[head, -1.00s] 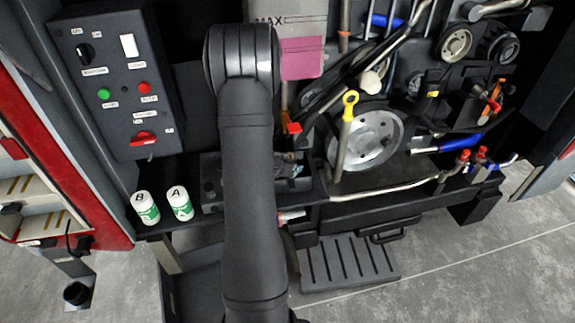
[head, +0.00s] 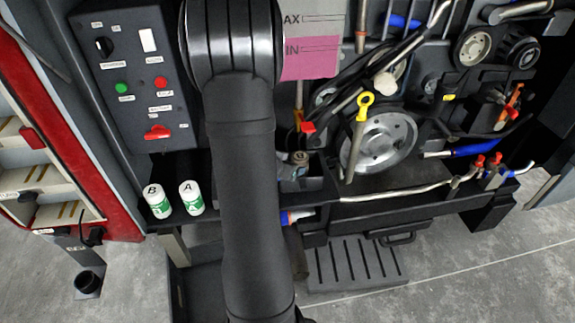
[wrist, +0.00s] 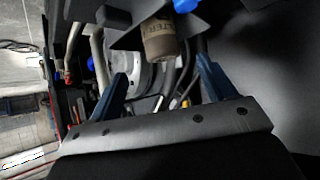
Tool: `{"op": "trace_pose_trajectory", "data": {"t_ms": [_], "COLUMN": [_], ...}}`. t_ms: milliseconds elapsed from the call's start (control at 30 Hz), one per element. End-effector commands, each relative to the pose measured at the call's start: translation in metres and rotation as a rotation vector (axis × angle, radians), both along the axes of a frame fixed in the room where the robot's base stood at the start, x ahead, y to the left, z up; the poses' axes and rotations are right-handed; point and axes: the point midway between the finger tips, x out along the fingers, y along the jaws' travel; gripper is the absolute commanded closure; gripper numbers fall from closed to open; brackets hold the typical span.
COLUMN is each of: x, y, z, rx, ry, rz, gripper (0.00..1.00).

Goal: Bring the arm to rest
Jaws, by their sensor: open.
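My arm rises through the middle of the head view, and its bent joint at the top covers part of the engine bay. My gripper is hidden there. In the wrist view my gripper (wrist: 160,90) shows two blue fingers spread well apart, with nothing held between them. Beyond and above the fingers a brown cylindrical filter (wrist: 159,38) hangs under a dark bracket. I cannot tell its exact distance from the fingers, but it appears apart from them.
A control box (head: 135,75) with buttons stands left of my arm. Two white-green bottles, B (head: 158,203) and A (head: 191,199), stand on a ledge. A yellow-ringed dipstick (head: 365,100), pulleys (head: 385,142) and hoses fill the right. Grey floor (head: 470,270) is open at lower right.

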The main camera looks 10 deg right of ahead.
Motion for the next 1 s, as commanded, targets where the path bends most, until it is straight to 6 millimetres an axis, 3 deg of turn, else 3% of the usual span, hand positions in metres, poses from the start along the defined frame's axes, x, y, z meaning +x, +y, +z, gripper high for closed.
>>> {"op": "trace_pose_trajectory", "data": {"t_ms": [267,1000], "x": [0.005,0.071], "y": [-0.005,-0.055], "z": [-0.006,-0.071], "rx": [0.000,0.001], "ry": [0.001,0.001], "rz": [-0.002,0.000], "gripper": [0.24,0.24]}}
